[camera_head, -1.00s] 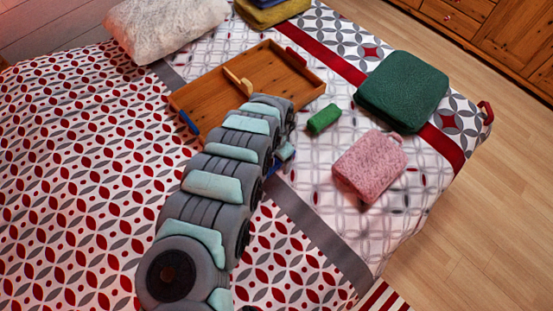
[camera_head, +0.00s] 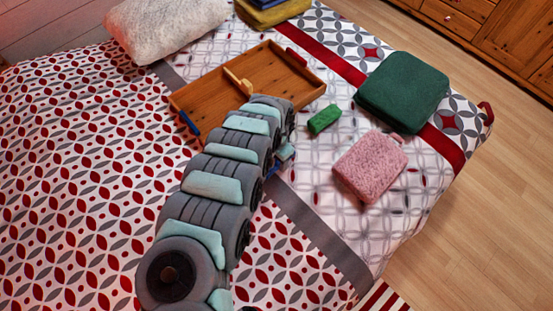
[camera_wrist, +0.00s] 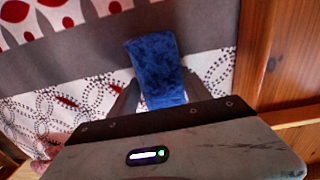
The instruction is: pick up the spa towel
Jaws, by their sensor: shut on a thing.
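A blue fuzzy cloth piece, which I take to be the spa towel (camera_wrist: 152,57), shows between the fingers of my gripper (camera_wrist: 163,92) in the wrist view. My gripper is shut on its near end, and its far end sticks out past the fingertips. In the head view my arm hides most of the gripper, and only a small blue patch of the towel (camera_head: 274,167) shows beside it, right of the tray's near corner. I cannot tell whether the towel still touches the bed.
A wooden tray (camera_head: 200,98) lies just beyond my gripper; its wall (camera_wrist: 292,60) is close on the right in the wrist view. A green block (camera_head: 324,118), pink textured case (camera_head: 370,166), dark green case (camera_head: 402,90) and white pillow (camera_head: 165,25) lie on the bed.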

